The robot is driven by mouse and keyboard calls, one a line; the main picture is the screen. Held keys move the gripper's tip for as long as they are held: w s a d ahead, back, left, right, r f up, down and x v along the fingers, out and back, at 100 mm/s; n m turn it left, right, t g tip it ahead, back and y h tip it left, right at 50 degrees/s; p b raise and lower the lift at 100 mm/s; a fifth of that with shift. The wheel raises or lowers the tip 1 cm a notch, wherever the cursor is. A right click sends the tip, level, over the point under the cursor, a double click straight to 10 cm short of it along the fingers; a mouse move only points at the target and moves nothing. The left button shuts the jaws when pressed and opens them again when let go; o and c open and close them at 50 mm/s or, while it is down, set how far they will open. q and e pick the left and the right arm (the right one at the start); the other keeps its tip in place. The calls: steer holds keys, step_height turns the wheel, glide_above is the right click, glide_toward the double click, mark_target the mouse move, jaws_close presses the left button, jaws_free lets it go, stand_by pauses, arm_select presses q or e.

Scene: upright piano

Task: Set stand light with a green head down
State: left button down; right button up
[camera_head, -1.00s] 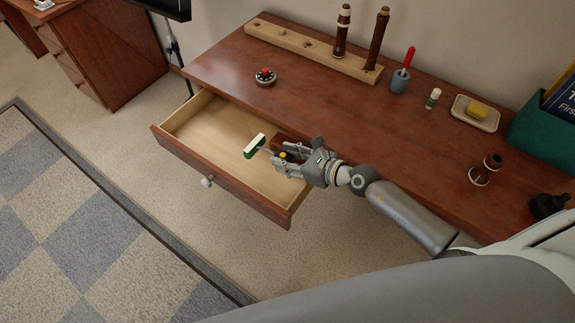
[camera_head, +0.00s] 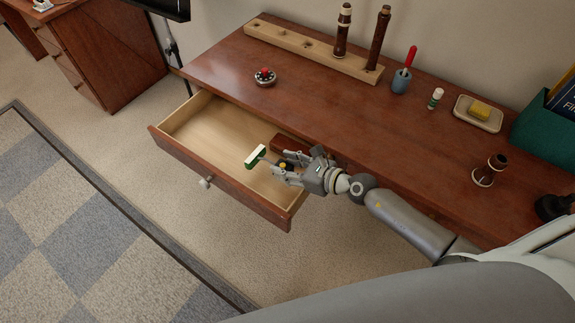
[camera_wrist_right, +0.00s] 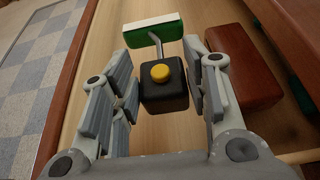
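The stand light has a green head with a white face (camera_head: 256,157), a thin bent stem and a black base with a yellow button (camera_wrist_right: 163,85). It is inside the open wooden drawer (camera_head: 222,133), near the drawer's right end. My right gripper (camera_head: 283,167) reaches into the drawer from the right. In the right wrist view its fingers (camera_wrist_right: 163,100) are on both sides of the black base and look closed against it. The base looks upright, low in the drawer. I cannot tell whether it touches the drawer floor. My left gripper is not in view.
A brown-red block (camera_wrist_right: 243,75) lies in the drawer close to the right finger. The drawer's left part is bare. The desk top (camera_head: 330,110) above holds a round red-and-black item (camera_head: 265,77), a wooden rack (camera_head: 310,48) and a soap dish (camera_head: 478,113).

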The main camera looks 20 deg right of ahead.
steer(key=shift+o, duration=1.3)
steer(key=shift+r, duration=0.3)
steer(key=v, duration=1.2)
steer(key=shift+r, duration=0.4)
